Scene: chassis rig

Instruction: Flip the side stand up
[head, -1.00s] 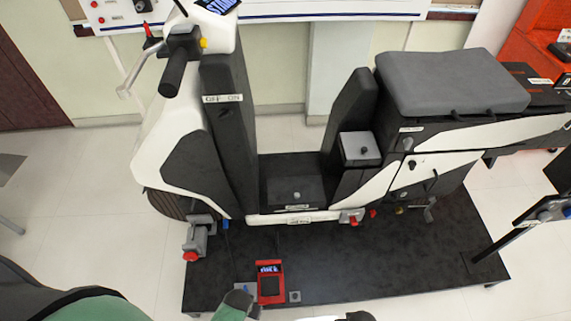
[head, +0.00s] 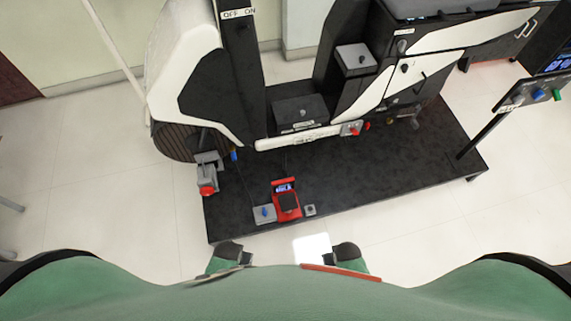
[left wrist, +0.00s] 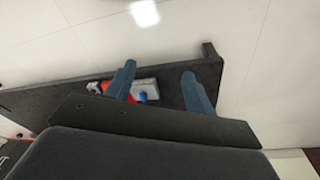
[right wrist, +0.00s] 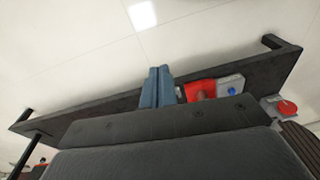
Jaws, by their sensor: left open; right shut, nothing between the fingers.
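The scooter-like vehicle (head: 195,85) stands on a dark platform (head: 370,175) in the head view. Under its low floor are a grey bracket with a red knob (head: 352,128) and small metal parts (head: 412,122) farther right. I cannot tell clearly which part is the side stand. My left gripper (left wrist: 159,69) is open and empty in the left wrist view, its blue fingers apart above the platform's front edge. My right gripper (right wrist: 160,70) is shut and empty, its fingers together, in the right wrist view. Both grippers are well away from the vehicle.
A red device with a screen (head: 287,199), a grey box with a blue knob (head: 264,213) and a small grey block (head: 310,210) lie along the platform's front. A grey clamp with a red knob (head: 206,180) is by the wheel. A control post (head: 485,135) stands right.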

